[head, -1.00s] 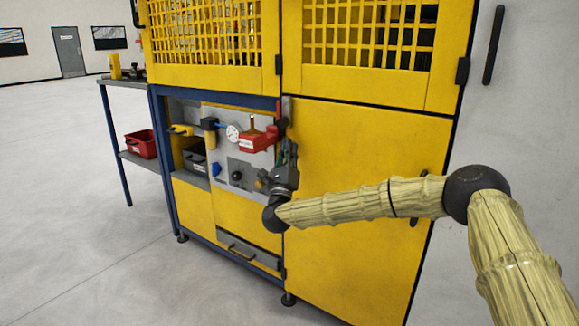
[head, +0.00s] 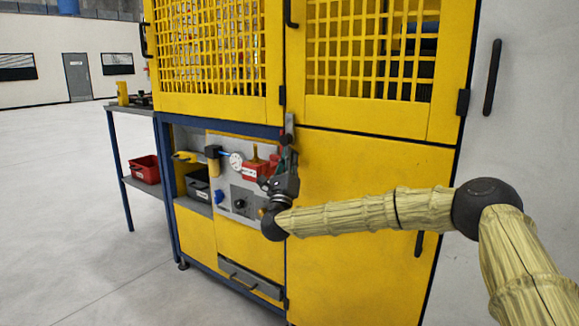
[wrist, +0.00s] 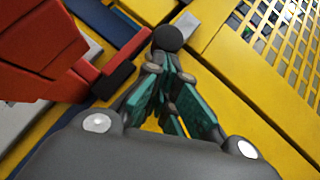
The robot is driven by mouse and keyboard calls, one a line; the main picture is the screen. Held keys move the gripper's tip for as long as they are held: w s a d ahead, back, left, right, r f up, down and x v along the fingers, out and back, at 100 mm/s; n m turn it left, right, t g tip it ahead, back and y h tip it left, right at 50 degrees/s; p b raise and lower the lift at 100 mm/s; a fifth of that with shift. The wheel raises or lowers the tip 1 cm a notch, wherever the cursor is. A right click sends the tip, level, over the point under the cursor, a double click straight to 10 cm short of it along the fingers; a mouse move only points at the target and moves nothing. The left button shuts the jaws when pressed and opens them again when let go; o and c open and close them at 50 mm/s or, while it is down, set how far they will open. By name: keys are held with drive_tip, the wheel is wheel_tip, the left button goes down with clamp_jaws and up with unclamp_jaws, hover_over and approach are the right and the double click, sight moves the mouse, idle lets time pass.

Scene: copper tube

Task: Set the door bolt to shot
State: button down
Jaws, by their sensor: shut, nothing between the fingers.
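A narrow grey upright strip (head: 289,125), which looks like part of the door bolt, is at the seam between the yellow doors, just above my gripper (head: 287,158). A dark round knob (wrist: 168,38) shows in the wrist view straight beyond my fingertips (wrist: 163,66). It looks very close to them; I cannot tell whether they touch. My teal-padded fingers are shut together with nothing between them. The gripper hides the lower part of the bolt area, and I cannot read the bolt's position.
A red box (head: 256,170) on the grey panel is left of my gripper; it looms large in the wrist view (wrist: 40,50). A round gauge (head: 236,161) is further left. Yellow mesh doors (head: 370,50) are above. The lower yellow door (head: 350,170) is flat and mostly clear.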

drive_tip(key=shift+r, duration=0.45)
drive_tip(key=shift+s+d+f+b, duration=0.1)
drive_tip(key=shift+s+f+b, duration=0.05)
drive_tip(key=shift+f+b, duration=0.45)
drive_tip(key=d+f+p+v, duration=0.1)
drive_tip(key=d+v, duration=0.1)
drive_tip(key=v, duration=1)
drive_tip(key=shift+w+a+f+p, duration=0.15)
drive_tip(key=shift+w+a+p, duration=0.1)
drive_tip(key=shift+w+p, duration=0.1)
